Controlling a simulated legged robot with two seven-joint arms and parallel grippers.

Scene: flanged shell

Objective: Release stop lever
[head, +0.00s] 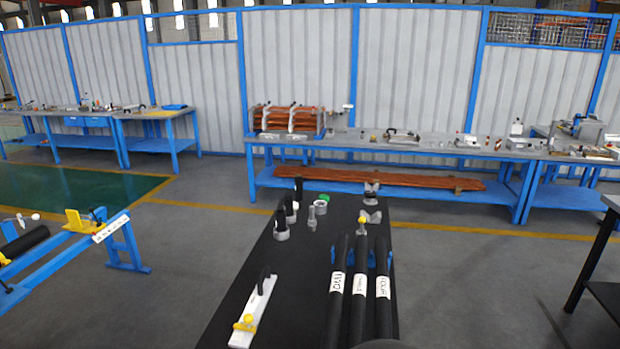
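Neither of my grippers is in view. I cannot tell for certain which part is the stop lever. A small lever with a yellow ball knob (361,222) stands upright at the far end of the black tubes on the black table. At the left edge, a blue stand (75,252) carries a black roller (25,241), a yellow bracket (76,222) and a small white knob (35,216). A white plate (255,310) with a black handle and a yellow knob (244,323) lies on the black table. Nothing is seen touching these parts.
The black table (225,318) is straight ahead, with three labelled black tubes (358,300) and several grey fittings (282,225). Blue workbenches (420,155) line the back wall. A dark table (600,290) stands at the right edge.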

